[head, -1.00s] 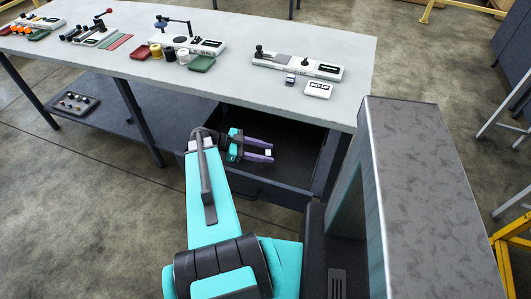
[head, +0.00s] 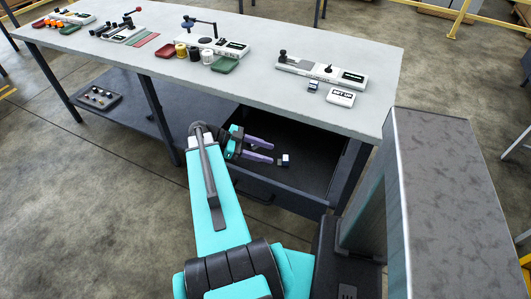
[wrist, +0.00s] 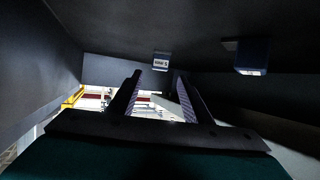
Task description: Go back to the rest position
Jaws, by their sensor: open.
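My gripper (head: 272,151) is open and empty, its two purple fingers apart, low inside the open dark drawer (head: 263,192) under the table. A small block (head: 285,159) with a white face lies in the drawer just beyond the fingertips, clear of them. In the wrist view, my gripper (wrist: 157,83) shows with both fingers spread and nothing between them. A blue block with a white label (wrist: 252,57) is at the upper right there, and a small labelled piece (wrist: 161,61) lies beyond the fingertips. I cannot tell which of these is the block seen from the head.
The drawer walls surround my gripper closely, and the grey tabletop (head: 250,70) overhangs it. On the table are several white stations, a small block (head: 313,86) and a white sign (head: 340,97). A tray (head: 98,97) is on the lower shelf.

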